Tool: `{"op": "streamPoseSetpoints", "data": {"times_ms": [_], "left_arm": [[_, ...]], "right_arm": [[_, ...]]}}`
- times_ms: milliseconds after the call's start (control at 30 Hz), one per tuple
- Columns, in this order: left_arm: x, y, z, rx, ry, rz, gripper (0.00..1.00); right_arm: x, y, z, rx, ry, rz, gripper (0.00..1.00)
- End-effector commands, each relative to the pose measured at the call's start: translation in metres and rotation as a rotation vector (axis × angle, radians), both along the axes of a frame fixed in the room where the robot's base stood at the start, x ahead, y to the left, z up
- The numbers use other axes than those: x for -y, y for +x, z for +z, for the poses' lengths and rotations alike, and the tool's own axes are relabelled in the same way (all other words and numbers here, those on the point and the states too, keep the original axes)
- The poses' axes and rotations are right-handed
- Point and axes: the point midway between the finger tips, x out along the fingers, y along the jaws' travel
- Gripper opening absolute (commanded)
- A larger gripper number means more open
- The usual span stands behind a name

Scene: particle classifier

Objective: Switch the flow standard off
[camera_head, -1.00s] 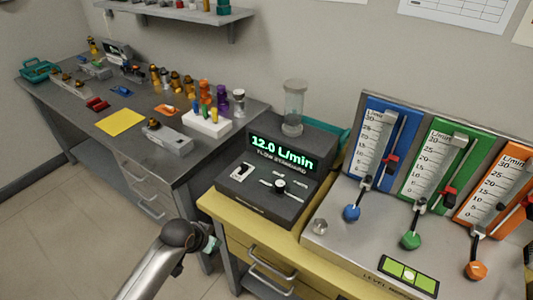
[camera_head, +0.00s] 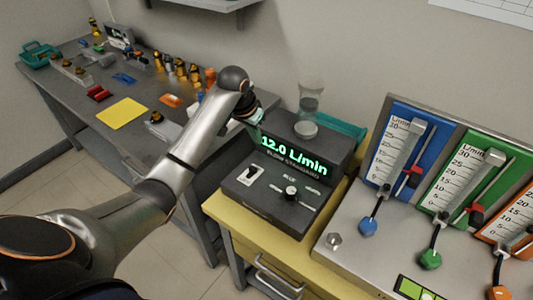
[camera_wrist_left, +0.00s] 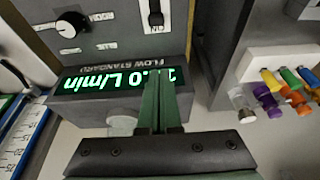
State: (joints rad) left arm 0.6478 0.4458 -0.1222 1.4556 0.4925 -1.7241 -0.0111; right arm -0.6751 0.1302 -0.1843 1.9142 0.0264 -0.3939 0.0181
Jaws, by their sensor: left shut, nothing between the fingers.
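The flow standard (camera_head: 262,207) is a dark box on the yellow bench, and its lit green display (camera_head: 294,157) reads 12.0 L/min. Its white switch plate with a dark lever (camera_head: 250,174) is on the left of the front panel, with a round knob (camera_head: 291,193) to the right. The switch (camera_wrist_left: 155,14) also shows at the top of the left wrist view. My left gripper (camera_head: 258,128) is shut and empty, above the left end of the display, apart from the switch. In the left wrist view its green fingers (camera_wrist_left: 160,90) cover part of the display.
A clear cylinder (camera_head: 307,115) stands on or behind the flow standard. To the right is a panel with blue (camera_head: 395,115), green and orange flow meters. The grey bench (camera_head: 85,130) at left holds small parts and a yellow sheet (camera_head: 122,114).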

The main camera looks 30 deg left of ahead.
Motion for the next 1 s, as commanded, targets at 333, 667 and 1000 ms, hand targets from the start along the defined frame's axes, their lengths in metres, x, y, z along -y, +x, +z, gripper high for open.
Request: {"op": "streamPoseSetpoints", "data": {"times_ms": [333, 667, 1000], "left_arm": [[-0.001, 0.001, 0.002, -0.001, -0.002, 0.002, 0.00], [0.001, 0.012, -0.034, -0.006, -0.003, 0.001, 0.00], [0.002, 0.032, -0.089, -0.003, -0.003, 0.002, 0.00]], "right_arm": [[0.000, -0.002, -0.001, -0.004, 0.000, 0.000, 0.82], [0.000, -0.002, -0.002, -0.005, 0.000, 0.000, 0.82], [0.000, -0.002, -0.006, -0.005, -0.001, 0.000, 0.82]]}}
